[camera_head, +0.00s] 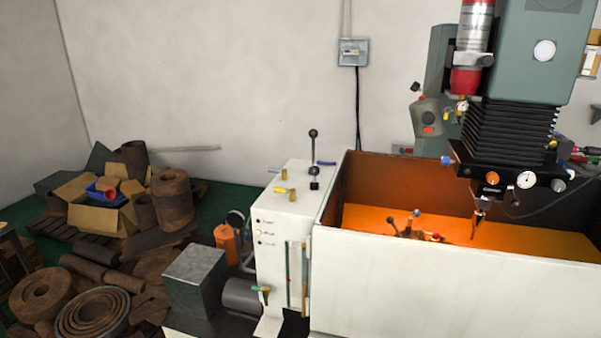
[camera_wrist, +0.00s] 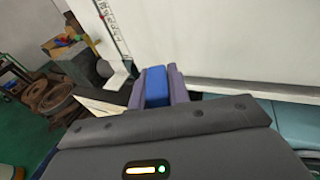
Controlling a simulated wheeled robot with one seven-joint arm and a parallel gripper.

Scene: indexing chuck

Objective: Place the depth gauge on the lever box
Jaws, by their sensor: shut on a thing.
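The lever box (camera_head: 282,222) is a white upright cabinet with a black ball-ended lever (camera_head: 313,150) on top, at the left end of the machine. Small yellow-handled and blue pieces sit near its top. In the wrist view, my gripper (camera_wrist: 155,88) is shut on a small blue block-like thing, which seems to be the depth gauge (camera_wrist: 156,90). Only its blue part shows between the fingers. My gripper is beside a white machine panel (camera_wrist: 200,40) and is not seen in the head view.
The white-walled machine tray (camera_head: 430,285) with an orange inside adjoins the lever box on the right, under a spindle head (camera_head: 515,130). A grey metal block (camera_head: 195,280) stands left of the box. Rusty rings and pipes (camera_head: 95,310) lie at the left.

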